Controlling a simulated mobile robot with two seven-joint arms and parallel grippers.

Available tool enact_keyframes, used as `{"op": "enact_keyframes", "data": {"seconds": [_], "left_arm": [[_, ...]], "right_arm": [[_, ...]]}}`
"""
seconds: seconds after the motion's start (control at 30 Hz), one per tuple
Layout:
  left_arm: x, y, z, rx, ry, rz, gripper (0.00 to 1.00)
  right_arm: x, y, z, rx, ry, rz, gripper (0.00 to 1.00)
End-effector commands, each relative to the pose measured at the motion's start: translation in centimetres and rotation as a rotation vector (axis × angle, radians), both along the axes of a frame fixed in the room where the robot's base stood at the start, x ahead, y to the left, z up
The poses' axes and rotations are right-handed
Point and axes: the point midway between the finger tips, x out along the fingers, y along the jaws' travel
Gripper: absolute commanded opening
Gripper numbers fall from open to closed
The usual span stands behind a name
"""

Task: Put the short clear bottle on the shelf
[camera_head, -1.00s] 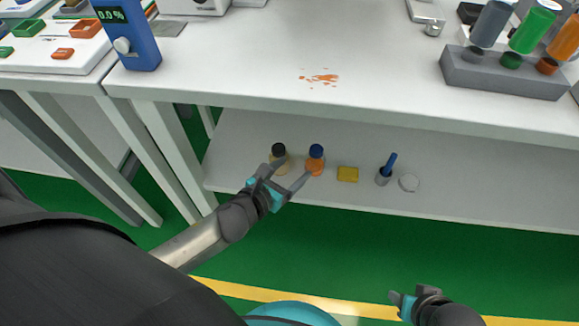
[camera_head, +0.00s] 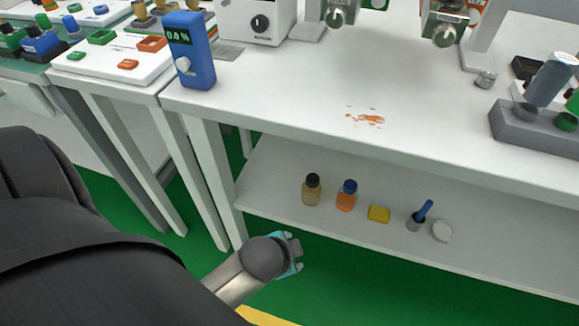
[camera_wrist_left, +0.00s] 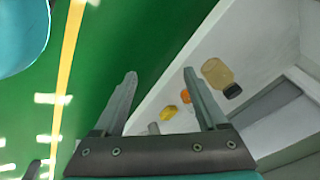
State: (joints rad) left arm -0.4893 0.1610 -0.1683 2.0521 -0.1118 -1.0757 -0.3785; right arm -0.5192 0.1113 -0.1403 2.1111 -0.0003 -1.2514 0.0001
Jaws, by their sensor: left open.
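The short clear bottle (camera_head: 312,192), with a black cap and pale yellowish contents, stands upright on the lower shelf (camera_head: 275,185) near its left end. It also shows in the left wrist view (camera_wrist_left: 216,73), to the right of the fingers. My left gripper (camera_head: 298,252) is in front of the shelf's front edge, apart from the bottle. Its two fingers (camera_wrist_left: 160,78) are spread with nothing between them. My right gripper is not seen in the head view.
Right of the bottle on the shelf are an orange bottle with a blue cap (camera_head: 347,196), a yellow block (camera_head: 379,214), a grey cup holding a blue stick (camera_head: 416,221) and a white round piece (camera_head: 442,231). The white tabletop (camera_head: 300,85) overhangs the shelf.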

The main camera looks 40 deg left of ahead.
Motion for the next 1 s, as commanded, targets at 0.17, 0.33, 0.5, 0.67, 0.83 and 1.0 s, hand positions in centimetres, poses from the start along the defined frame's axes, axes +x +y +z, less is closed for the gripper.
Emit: {"op": "enact_keyframes", "data": {"seconds": [0.17,0.33,0.5,0.67,0.83,1.0], "left_arm": [[-2.7,-1.4,-0.1,-0.199,0.113,0.297,0.74],[-3.7,-2.0,-0.1,-0.264,0.156,0.408,0.74],[-3.7,-2.0,-0.1,-0.269,0.159,0.417,0.74],[-3.7,-2.0,-0.1,-0.267,0.158,0.414,0.74],[-3.7,-2.0,-0.1,-0.267,0.157,0.413,0.74],[-3.7,-2.0,-0.1,-0.267,0.157,0.412,0.74]], "right_arm": [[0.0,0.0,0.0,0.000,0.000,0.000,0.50],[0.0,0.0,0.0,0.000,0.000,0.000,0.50],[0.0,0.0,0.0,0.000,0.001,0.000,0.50],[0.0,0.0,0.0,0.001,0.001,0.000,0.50],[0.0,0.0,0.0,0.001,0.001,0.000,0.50],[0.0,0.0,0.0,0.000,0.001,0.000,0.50]]}}
